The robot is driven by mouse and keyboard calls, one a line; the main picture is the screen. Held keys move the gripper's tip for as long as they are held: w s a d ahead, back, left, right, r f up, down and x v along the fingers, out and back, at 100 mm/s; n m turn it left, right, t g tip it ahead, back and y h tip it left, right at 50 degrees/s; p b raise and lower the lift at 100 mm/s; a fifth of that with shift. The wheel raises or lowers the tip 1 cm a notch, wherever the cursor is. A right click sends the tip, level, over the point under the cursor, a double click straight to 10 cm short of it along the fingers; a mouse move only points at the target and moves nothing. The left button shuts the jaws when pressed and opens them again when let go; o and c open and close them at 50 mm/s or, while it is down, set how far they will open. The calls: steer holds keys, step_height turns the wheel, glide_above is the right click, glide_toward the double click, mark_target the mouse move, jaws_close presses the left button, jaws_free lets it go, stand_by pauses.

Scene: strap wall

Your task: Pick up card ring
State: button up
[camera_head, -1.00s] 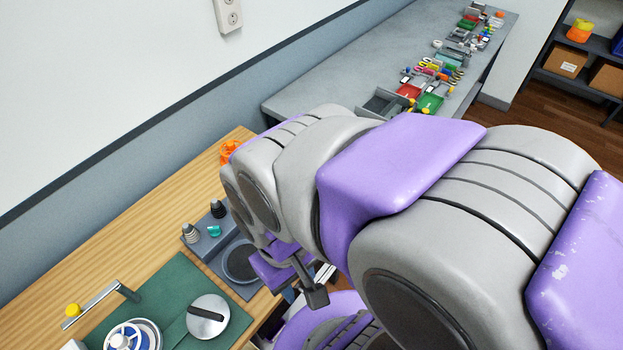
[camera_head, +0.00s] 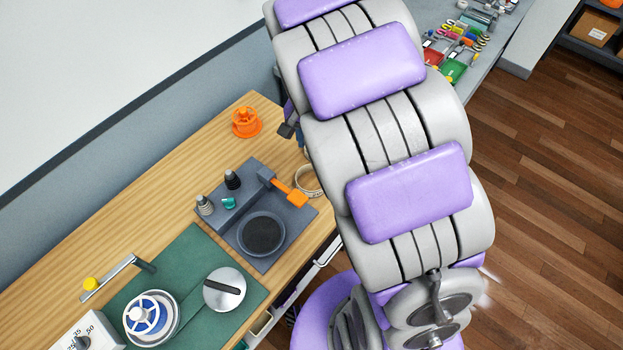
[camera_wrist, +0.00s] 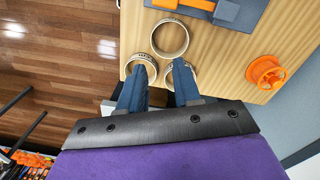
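I cannot tell which is the card ring. One ring (camera_head: 308,181) shows in the head view, partly hidden behind my arm. My gripper (camera_wrist: 159,74) is open in the wrist view, with two blue fingers apart and nothing visible between them. Its fingertips overlap the left and right rings in the picture. Whether they touch them is unclear.
An orange spool (camera_head: 246,122) stands on the wooden bench. A grey device (camera_head: 283,240) with an orange lever (camera_head: 291,195) sits beside the ring. A green mat (camera_head: 240,310) bears a blue-and-white reel (camera_head: 150,318). A grey bench (camera_head: 510,22) holds several small items at the back.

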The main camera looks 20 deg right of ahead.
steer(key=w+a+f+m, duration=0.1)
steer(key=w+a+f, duration=0.2)
steer(key=w+f, duration=0.4)
steer(key=f+b, duration=0.2)
steer(key=f, duration=0.9)
steer(key=shift+w, duration=0.2)
steer(key=shift+s+d+f+b, duration=0.15)
steer(key=shift+f+b, duration=0.1)
steer(key=shift+f, duration=0.65)
steer(key=shift+s+f+b, duration=0.1)
steer(key=shift+f+b, duration=0.1)
steer(key=shift+f, duration=0.75)
steer(key=shift+s+d+f+b, duration=0.15)
steer(key=shift+f+b, duration=0.1)
steer(key=shift+f, duration=0.65)
steer(key=shift+r, duration=0.1)
jaws_close()
